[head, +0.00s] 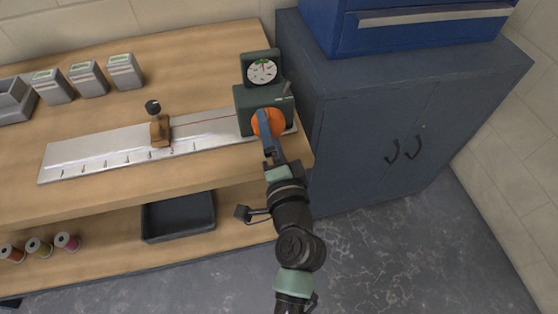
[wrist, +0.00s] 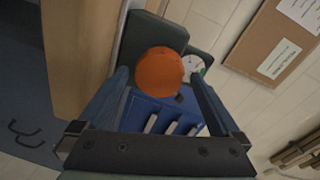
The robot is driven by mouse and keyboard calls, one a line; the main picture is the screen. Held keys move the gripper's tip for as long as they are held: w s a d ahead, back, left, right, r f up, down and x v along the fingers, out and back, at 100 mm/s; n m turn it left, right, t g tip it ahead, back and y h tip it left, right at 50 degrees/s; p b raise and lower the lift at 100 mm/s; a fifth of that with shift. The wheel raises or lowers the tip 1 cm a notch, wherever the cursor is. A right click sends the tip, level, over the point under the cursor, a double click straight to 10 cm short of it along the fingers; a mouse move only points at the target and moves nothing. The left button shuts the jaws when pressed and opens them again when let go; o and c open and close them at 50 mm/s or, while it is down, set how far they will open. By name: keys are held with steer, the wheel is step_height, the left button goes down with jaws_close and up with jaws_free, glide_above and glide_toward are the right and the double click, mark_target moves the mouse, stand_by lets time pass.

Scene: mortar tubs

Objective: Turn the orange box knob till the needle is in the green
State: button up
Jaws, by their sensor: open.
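The orange knob (head: 277,121) sits on the front of a dark green box (head: 249,98) at the bench's right end. A round white dial (head: 262,71) stands above it, with a green mark near its top and a small red needle by it; whether the needle lies in the green is too small to tell. My gripper (head: 265,126) is at the knob, its fingers open. In the wrist view the knob (wrist: 159,71) shows between the spread fingers, with gaps to both. The dial (wrist: 193,65) is partly hidden there.
A metal rail (head: 100,155) with a wooden block (head: 159,132) runs left from the box. Several grey devices (head: 88,78) stand at the back left. A blue-grey cabinet (head: 370,130) stands close on the right. A dark tray (head: 178,217) sits on the lower shelf.

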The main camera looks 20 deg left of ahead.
steer(key=b+v, duration=0.2)
steer(key=v, duration=0.9)
steer(key=shift+s+r, duration=0.1)
steer(key=w+d+r+n+t+h+p, duration=0.1)
steer(key=w+r+n+t+p, duration=0.25)
steer(key=r, duration=0.95)
steer(key=w+d+r+n+t+h+p, duration=0.1)
steer(key=w+r+n+t+p, duration=0.2)
steer(key=r, duration=1.1)
steer(key=s+d+r+t+h+p, duration=0.1)
steer(key=s+d+r+t+h, duration=0.1)
steer(key=r, duration=0.7)
steer(key=s+d+r+n+t+h+p, duration=0.1)
steer(key=s+d+r+t+h, duration=0.1)
steer(key=r, duration=0.8)
steer(key=s+d+r+n+t+h+p, duration=0.1)
steer(key=s+d+r+t+h, duration=0.1)
steer(key=r, duration=0.8)
steer(key=shift+s+d+r+h, duration=0.2)
steer(key=shift+s+d+h, duration=0.35)
steer(key=shift+s+h, duration=0.05)
